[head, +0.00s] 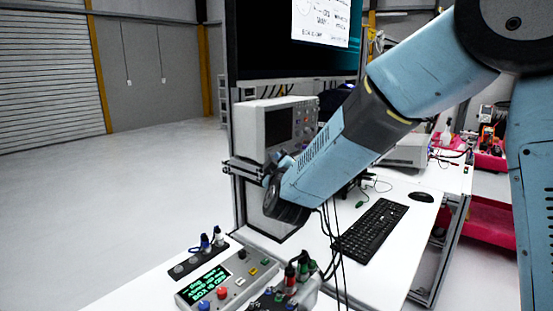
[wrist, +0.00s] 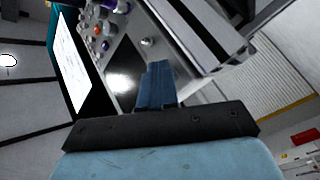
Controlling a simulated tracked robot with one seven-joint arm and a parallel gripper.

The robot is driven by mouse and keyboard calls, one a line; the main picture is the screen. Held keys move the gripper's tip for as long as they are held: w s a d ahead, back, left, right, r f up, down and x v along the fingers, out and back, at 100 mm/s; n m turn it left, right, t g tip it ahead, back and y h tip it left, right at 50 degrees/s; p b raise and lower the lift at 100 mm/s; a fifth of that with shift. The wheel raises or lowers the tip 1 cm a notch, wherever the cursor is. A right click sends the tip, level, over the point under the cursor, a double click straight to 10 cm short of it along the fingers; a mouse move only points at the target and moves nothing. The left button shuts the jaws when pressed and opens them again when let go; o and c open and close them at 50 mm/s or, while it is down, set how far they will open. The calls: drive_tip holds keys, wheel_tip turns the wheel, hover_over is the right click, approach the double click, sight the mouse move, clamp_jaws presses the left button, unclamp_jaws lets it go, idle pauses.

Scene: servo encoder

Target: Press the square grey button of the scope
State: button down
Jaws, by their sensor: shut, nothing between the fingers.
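The scope (head: 250,125) is a light grey box with a dark screen and knobs on its front, standing on a shelf under the big monitor in the head view. In the wrist view its tilted front panel (wrist: 122,70) shows, with a glare on the screen and several knobs and buttons above it. I cannot tell which of these is the square grey button. My gripper (wrist: 158,66) is shut and empty, its blue fingers pointing at the scope's front. A round silver knob (wrist: 147,42) shows just beyond the fingertips; contact cannot be judged. In the head view my wrist largely hides the fingers.
A control box (head: 190,291) with a green-text display and coloured buttons lies at the front. A keyboard (head: 370,229) and mouse (head: 421,197) are on the white bench at right. Cables hang under my arm. The big monitor (head: 270,45) overhangs the scope. The floor at left is clear.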

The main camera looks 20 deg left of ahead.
drive_tip(key=shift+s+d, duration=0.15)
drive_tip(key=shift+d, duration=0.2)
drive_tip(key=s+d, duration=0.2)
drive_tip(key=d, duration=0.3)
drive_tip(key=shift+s+d, duration=0.15)
drive_tip(key=shift+d, duration=0.15)
idle(0.4)
